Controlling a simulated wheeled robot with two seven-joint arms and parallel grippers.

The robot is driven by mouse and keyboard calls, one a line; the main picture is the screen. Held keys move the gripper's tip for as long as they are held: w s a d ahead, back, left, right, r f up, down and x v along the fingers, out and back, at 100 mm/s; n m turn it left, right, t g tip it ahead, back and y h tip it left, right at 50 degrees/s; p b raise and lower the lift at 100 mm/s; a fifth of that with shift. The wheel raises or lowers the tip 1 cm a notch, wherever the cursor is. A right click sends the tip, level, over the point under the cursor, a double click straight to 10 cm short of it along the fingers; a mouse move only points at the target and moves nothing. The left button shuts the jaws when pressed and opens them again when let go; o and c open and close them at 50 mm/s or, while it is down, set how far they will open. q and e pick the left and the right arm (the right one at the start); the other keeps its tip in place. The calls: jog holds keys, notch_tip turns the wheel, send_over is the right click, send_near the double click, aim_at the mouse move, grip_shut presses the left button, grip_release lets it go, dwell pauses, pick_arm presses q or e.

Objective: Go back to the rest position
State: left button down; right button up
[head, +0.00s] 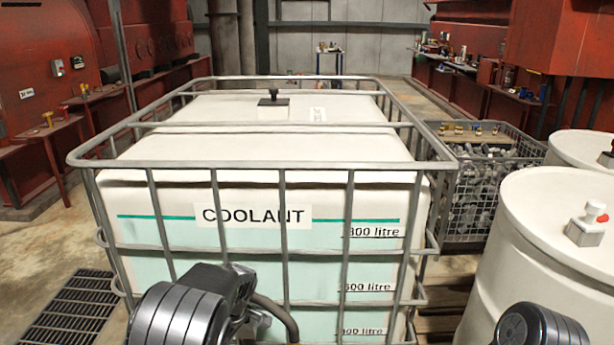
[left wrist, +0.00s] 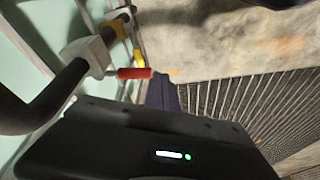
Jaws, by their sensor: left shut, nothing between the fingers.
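My left gripper (left wrist: 163,92) shows in the left wrist view as dark fingers beyond the black gripper body. It is shut with nothing in it. A red handle (left wrist: 134,73) on a pale valve block (left wrist: 88,54) is close beside the fingertips in that picture; I cannot tell whether they touch.
A metal cage (head: 270,162) surrounds the tank. A dark hose (left wrist: 45,100) runs to the valve block. A floor grate (head: 72,308) lies left of the tank. White drums (head: 545,255) and a wire crate of parts (head: 480,200) stand right. Open floor (head: 40,240) shows left.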

pick_arm(q)
jog(key=s+d+f+m+g+h, duration=0.1)
jog(key=s+d+f+m+h, duration=0.15)
jog(key=s+f, duration=0.6)
jog(key=s+d+f+m+h, duration=0.2)
jog(key=s+d+f+m, duration=0.15)
jog(key=s+f, duration=0.5)
jog(key=s+d+m+h, duration=0.1)
jog(key=s+d+m, duration=0.1)
jog(key=s+d, duration=0.2)
jog(key=s+d+m+t+h, duration=0.1)
jog(key=s+d+m+h, duration=0.1)
jog(key=s, duration=0.7)
jog(key=d+m, duration=0.1)
jog(key=d, duration=0.1)
jog(key=shift+s+d+m, duration=0.25)
jog(key=shift+d+m, duration=0.05)
jog(key=shift+d, duration=0.05)
